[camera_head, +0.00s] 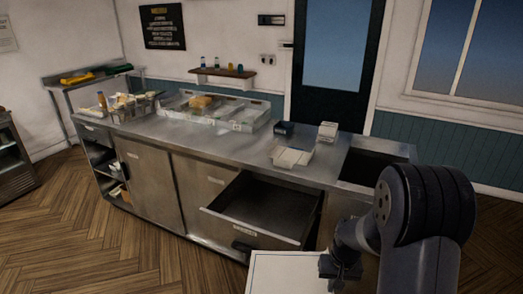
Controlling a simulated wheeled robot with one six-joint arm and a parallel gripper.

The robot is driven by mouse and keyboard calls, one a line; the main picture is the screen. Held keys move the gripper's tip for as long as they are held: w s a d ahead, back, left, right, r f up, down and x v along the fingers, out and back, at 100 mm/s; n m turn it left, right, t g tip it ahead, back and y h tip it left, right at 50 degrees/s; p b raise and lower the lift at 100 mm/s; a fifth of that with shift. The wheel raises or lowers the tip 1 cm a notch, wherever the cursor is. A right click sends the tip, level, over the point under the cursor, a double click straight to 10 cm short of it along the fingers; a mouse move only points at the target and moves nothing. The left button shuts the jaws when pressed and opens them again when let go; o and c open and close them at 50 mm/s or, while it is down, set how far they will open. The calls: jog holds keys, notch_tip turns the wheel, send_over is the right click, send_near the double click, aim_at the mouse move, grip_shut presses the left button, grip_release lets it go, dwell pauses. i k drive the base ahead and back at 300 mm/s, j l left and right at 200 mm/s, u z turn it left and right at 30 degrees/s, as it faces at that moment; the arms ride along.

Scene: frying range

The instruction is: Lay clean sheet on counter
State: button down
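A flat white sheet (288,274) with a thin dark border shows at the bottom of the picture, cut off by the frame edge. My gripper (329,266) is at its right edge and looks shut on it. The fingers are small and dark, and their far side is hidden. The sheet is in front of the counter, apart from its top. The steel counter (222,150) runs from the left back to the right, with bare steel along the middle of its top.
A drawer (262,207) stands open below the counter top. A stack of white sheets or a tray (291,157), a dark box (284,129) and a white box (328,131) stand on the right part. Food trays (215,110) fill the back. A dark sink opening (372,165) is at right.

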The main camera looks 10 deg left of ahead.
aim_at(218, 145)
jog(key=i+l+u, duration=0.1)
jog(key=i+u, duration=1.2)
jog(key=i+j+u, duration=0.35)
jog(key=i+u, duration=0.35)
jog(key=i, duration=0.15)
jog(key=i+u, duration=0.3)
jog(key=i, duration=0.15)
jog(key=i+u, duration=0.15)
jog(key=i, duration=0.3)
jog(key=i+l+u, duration=0.15)
jog(key=i, duration=0.35)
jog(key=i+l+u, duration=0.15)
jog(key=i, duration=0.3)
jog(key=i+u, duration=0.3)
jog(key=i+l+u, duration=0.15)
jog(key=i+u, duration=0.2)
jog(key=i+j+z, duration=0.1)
jog(key=z, duration=0.95)
jog(key=j+z, duration=0.1)
jog(key=z, duration=0.8)
jog(key=j+z, duration=0.15)
jog(key=z, duration=0.75)
jog(key=j+z, duration=0.15)
jog(key=z, duration=0.75)
